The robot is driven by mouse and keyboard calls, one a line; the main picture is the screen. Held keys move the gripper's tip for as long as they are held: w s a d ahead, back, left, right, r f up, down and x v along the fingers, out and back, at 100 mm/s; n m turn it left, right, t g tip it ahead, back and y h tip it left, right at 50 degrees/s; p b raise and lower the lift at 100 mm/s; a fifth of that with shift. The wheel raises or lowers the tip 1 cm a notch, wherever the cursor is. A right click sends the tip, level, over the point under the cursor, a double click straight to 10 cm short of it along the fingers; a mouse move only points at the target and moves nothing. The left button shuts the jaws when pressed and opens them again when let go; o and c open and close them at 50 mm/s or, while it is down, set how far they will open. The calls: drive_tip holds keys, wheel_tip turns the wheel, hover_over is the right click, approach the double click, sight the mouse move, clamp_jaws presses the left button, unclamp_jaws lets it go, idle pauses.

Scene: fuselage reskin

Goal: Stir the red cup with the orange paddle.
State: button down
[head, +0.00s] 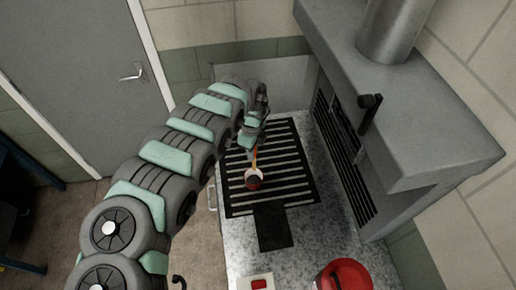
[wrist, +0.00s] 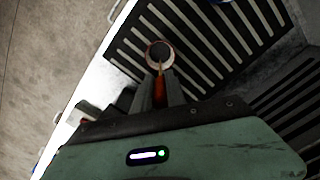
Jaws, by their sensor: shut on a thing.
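My gripper (head: 252,142) is shut on the orange paddle (head: 254,160), above the dark slatted mat. The paddle points down from my fingers. In the wrist view the paddle (wrist: 160,87) shows between the two grey fingers (wrist: 160,80), and its far end reaches the mouth of the red cup (wrist: 149,50). The red cup (head: 253,184) stands upright on the mat, with a pale inside. The paddle's tip overlaps the cup's opening; how deep it sits inside, I cannot tell.
The dark slatted mat (head: 293,160) lies on a speckled counter (head: 312,230). A grey hood with a duct (head: 400,90) stands close on the right. A red round container (head: 343,276) and a white box with a red square (head: 243,283) are at the front. A grey door is on the left.

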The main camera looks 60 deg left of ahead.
drive_tip(key=b, duration=0.4)
hover_over(254, 170)
drive_tip(key=shift+a+f, duration=0.15)
drive_tip(key=shift+f, duration=0.9)
drive_tip(key=shift+a+f, duration=0.1)
drive_tip(key=shift+f, duration=0.95)
drive_tip(key=shift+f+b, duration=1.3)
drive_tip(key=shift+f, duration=1.85)
